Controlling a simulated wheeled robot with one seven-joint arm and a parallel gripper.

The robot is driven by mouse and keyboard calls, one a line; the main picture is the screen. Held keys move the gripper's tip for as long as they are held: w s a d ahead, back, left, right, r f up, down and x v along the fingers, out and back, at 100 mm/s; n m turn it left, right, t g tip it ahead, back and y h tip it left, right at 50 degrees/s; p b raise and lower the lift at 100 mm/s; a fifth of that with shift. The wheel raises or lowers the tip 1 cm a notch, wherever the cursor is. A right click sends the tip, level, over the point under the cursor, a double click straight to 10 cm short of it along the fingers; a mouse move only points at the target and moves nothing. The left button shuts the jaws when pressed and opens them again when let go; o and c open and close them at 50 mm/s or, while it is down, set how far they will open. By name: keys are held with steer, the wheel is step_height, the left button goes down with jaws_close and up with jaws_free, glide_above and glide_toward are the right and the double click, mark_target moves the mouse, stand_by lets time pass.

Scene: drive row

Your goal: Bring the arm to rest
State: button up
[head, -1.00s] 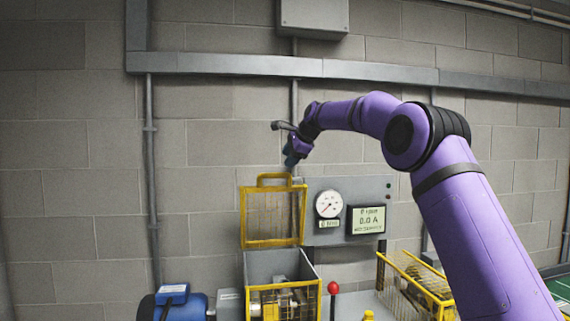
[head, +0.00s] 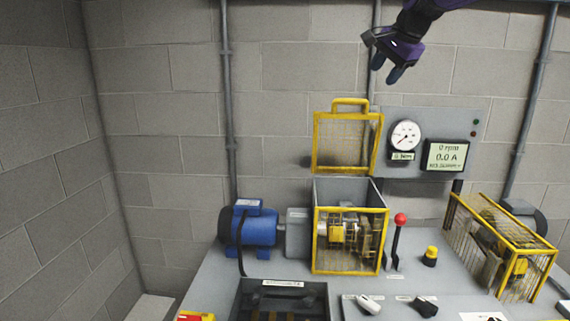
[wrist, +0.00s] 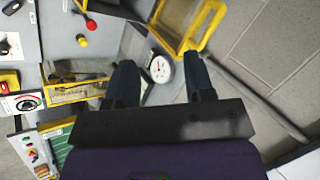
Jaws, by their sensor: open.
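My gripper (head: 387,68) hangs in the air at the top of the head view, fingers pointing down, in front of the block wall and above the raised yellow mesh guard (head: 343,143). Its two dark fingers are apart with nothing between them. In the wrist view my gripper (wrist: 160,82) also shows with its fingers spread and empty. The round gauge (wrist: 160,68) shows between the fingers there, some way beyond them. Most of my arm is out of the head view.
The bench holds a blue motor (head: 252,229), a yellow caged housing (head: 349,240), a red-knobbed lever (head: 397,240), a yellow button (head: 430,256) and a second yellow guard (head: 503,248). A grey panel (head: 463,124) stands behind.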

steer(key=s+d+f+n, duration=0.1)
steer(key=s+f+n, duration=0.2)
steer(key=s, duration=1.1)
steer(key=s+d+f+n+g+h, duration=0.1)
steer(key=s+f+n, duration=0.3)
steer(key=s+f, duration=0.5)
steer(key=s+d+f+n+h, duration=0.1)
steer(key=s+d+f+n, duration=0.2)
steer(key=s, duration=1.6)
step_height(320, 180, down, 3)
steer(key=shift+s+r+n+g, duration=0.15)
steer(key=shift+n+g, duration=0.25)
steer(key=shift+n, duration=0.2)
